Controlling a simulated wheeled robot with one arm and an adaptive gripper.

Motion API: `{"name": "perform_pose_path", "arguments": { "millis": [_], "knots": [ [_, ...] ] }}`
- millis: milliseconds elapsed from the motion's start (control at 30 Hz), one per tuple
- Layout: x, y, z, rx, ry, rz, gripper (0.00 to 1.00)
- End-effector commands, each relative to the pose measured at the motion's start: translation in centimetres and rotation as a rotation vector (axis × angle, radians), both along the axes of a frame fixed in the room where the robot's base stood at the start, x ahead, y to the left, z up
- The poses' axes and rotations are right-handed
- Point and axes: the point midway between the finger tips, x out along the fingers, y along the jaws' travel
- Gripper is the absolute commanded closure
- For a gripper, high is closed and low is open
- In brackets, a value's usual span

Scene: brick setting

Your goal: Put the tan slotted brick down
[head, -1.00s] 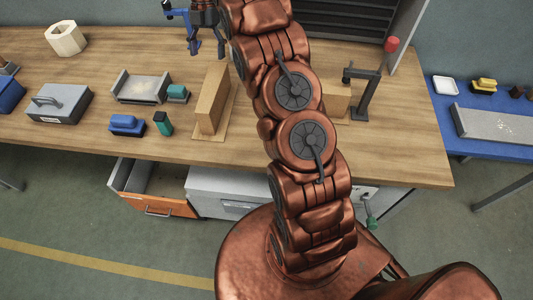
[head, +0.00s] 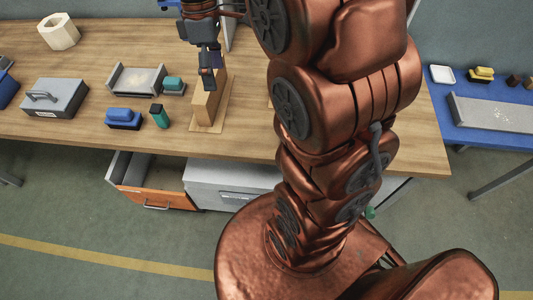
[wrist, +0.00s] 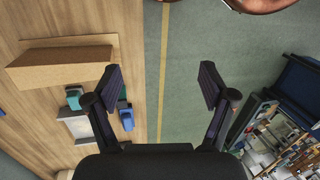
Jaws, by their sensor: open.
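The tan brick (head: 204,106) stands on a thin tan board (head: 216,121) on the wooden bench; its slot cannot be made out. In the wrist view the brick (wrist: 60,64) lies left of my gripper, outside the jaws. My gripper (head: 208,78) appears in front of the brick's upper end in the head view and covers part of it. In the wrist view my gripper (wrist: 161,82) has its two fingers wide apart with nothing between them, only floor behind. I cannot tell the exact gap between finger and brick.
Left of the brick are a teal block (head: 160,115), a blue block (head: 123,117), a grey tray (head: 137,79) and a grey handled box (head: 55,97). An open orange-fronted drawer (head: 155,197) sticks out below the bench. My arm hides the bench's right part.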

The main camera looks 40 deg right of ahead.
Motion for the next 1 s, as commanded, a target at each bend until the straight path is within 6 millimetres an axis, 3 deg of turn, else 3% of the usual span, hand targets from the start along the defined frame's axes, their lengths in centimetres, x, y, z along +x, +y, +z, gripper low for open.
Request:
{"name": "perform_pose_path", "arguments": {
  "millis": [267,633,800,1000],
  "knots": [
    [-7.6,1.3,-0.3,-0.103,0.001,-0.308,0.18],
    [-17.5,2.0,-3.0,-0.22,-0.005,-0.709,0.18],
    [-20.3,2.0,-4.2,-0.251,-0.013,-0.832,0.18],
    [-21.4,2.0,-4.7,-0.264,-0.016,-0.886,0.18]
  ]
}}
